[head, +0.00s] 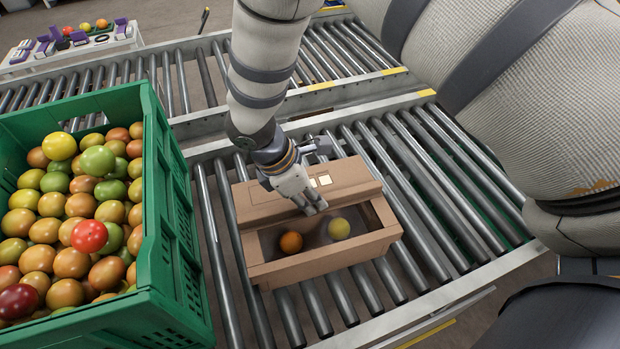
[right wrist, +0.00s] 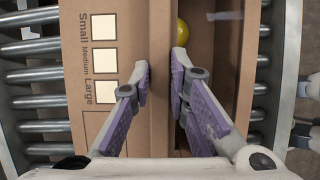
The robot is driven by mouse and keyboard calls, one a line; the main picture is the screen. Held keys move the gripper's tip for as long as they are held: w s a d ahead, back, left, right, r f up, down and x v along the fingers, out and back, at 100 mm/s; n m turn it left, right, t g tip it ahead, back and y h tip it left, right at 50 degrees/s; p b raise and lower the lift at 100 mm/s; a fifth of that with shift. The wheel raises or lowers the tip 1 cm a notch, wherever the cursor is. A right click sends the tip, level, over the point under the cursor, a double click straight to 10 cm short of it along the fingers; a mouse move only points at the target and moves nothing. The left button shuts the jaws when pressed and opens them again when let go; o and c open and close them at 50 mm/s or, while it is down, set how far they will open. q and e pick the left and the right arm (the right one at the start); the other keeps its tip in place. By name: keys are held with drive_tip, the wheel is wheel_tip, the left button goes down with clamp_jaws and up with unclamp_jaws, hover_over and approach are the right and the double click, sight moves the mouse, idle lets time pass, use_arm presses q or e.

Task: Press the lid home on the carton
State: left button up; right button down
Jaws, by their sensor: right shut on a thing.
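The brown cardboard carton (head: 325,262) sits on the roller conveyor. Its front part is open and shows an orange tomato (head: 291,242) and a yellow tomato (head: 339,229) inside. The lid (head: 345,172), with pale size boxes printed on it, covers the back part. My right gripper (head: 313,208) is over the middle of the carton, at the lid's front edge. In the right wrist view the gripper (right wrist: 163,76) is shut on the edge of the lid (right wrist: 118,22), one finger on each side, and the yellow tomato (right wrist: 203,38) shows beyond. My left gripper is not in view.
A green crate (head: 158,215) heaped with tomatoes stands left of the carton. Bare rollers (head: 435,190) lie to the right. A second conveyor (head: 180,80) runs behind. A white table (head: 90,50) with purple items and several tomatoes stands at the far left.

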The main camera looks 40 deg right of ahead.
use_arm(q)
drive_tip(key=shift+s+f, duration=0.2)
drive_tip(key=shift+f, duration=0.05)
use_arm(e)
drive_tip(key=shift+f, duration=0.65)
idle(0.4)
drive_tip(key=c, duration=1.4)
unclamp_jaws()
drive_tip(key=shift+c, duration=0.2)
drive_tip(key=c, duration=0.3)
drive_tip(key=shift+c, duration=0.2)
drive_tip(key=shift+r+p, duration=1.5)
drive_tip(key=shift+r, duration=2.55)
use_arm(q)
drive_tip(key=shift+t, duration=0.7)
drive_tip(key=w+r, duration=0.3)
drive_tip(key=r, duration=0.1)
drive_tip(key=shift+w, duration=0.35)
use_arm(e)
drive_tip(key=shift+f, duration=0.1)
